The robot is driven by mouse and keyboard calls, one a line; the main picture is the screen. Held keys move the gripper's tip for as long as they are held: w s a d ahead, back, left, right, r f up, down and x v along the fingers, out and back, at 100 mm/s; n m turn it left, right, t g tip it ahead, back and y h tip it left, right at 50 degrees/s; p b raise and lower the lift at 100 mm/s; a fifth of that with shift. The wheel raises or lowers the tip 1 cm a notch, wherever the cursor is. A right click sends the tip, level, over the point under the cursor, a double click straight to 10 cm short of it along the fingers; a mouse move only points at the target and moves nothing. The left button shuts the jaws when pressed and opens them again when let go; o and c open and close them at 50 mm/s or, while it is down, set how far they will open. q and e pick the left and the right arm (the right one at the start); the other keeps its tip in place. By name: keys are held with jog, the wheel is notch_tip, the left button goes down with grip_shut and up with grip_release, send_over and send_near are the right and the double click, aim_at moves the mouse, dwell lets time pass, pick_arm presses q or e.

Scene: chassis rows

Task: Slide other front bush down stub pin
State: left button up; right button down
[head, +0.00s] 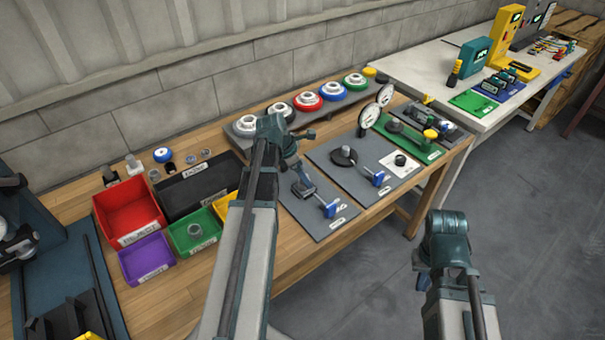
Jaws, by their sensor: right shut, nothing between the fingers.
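I cannot make out a front bush or the stub pin for certain. Small grey rings (191,159) lie at the back of the bench.
Red (112,233), purple (128,268), green (178,247) and black (172,208) bins stand on the left. A grey rack (335,106) holds several coloured round parts. More mats with dial gauges (369,115) lie to the right. A white table (420,65) stands beyond.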

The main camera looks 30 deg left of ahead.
pick_arm(q)
jog(key=shift+r, duration=0.1)
jog(key=p+v, duration=1.2)
jog(key=v, duration=0.1)
jog(key=shift+a+r+p, duration=0.15)
jog(key=shift+r+p, duration=0.15)
jog(key=shift+p, duration=0.1)
